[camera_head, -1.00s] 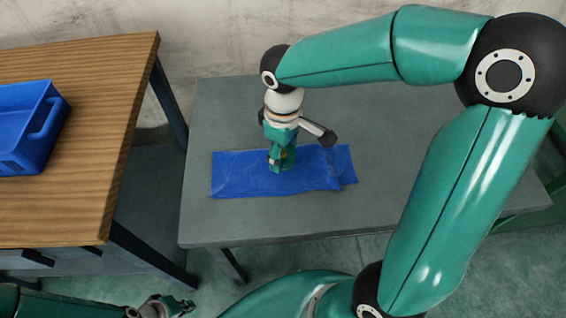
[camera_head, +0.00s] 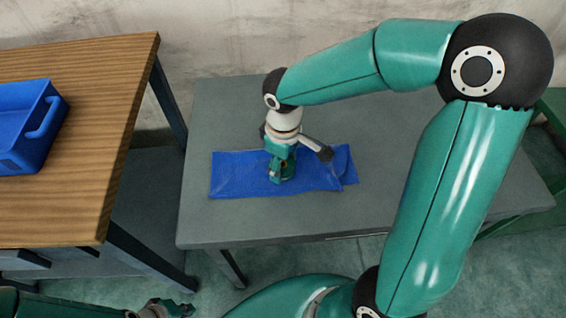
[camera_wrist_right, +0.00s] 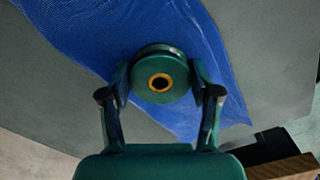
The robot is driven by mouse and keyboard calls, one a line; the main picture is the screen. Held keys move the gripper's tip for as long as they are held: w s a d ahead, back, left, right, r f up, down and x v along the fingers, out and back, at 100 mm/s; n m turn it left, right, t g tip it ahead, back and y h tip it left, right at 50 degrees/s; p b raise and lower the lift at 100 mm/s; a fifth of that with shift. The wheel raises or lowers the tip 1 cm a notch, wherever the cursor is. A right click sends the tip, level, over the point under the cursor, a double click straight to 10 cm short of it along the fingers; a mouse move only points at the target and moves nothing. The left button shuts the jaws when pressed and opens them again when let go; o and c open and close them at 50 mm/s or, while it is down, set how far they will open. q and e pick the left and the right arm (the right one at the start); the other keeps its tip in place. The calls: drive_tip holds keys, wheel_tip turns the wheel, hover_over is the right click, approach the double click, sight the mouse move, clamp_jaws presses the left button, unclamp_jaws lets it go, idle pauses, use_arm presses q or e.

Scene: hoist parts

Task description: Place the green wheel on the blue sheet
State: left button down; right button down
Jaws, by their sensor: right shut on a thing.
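The green wheel (camera_wrist_right: 159,77), round with a yellow ring around its dark centre hole, sits between the two fingers of my right gripper (camera_wrist_right: 160,88) in the right wrist view. The fingers are shut on its sides. The blue sheet (camera_wrist_right: 85,30) lies beneath it, and I cannot tell whether the wheel touches it. In the head view my right gripper (camera_head: 281,174) points down over the middle of the blue sheet (camera_head: 232,174), and it hides the wheel there. My left gripper (camera_head: 172,308) is low at the bottom left, away from the sheet; its finger opening is unclear.
The sheet lies on a grey table (camera_head: 215,120) with bare room around it. A wooden table (camera_head: 90,120) on the left holds a blue crate (camera_head: 45,130). A gap separates the two tables.

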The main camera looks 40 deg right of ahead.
sight(283, 165)
drive_tip(key=shift+s+f, duration=0.15)
drive_tip(key=shift+f, duration=0.4)
drive_tip(key=c, duration=0.7)
unclamp_jaws()
drive_tip(key=o, duration=0.5)
drive_tip(key=shift+c, duration=0.2)
drive_tip(key=shift+r, duration=0.2)
drive_tip(key=shift+r, duration=0.2)
wheel_tip(283, 165, up, 13)
drive_tip(key=p, duration=0.2)
drive_tip(key=shift+p, duration=0.4)
drive_tip(key=shift+f, duration=0.15)
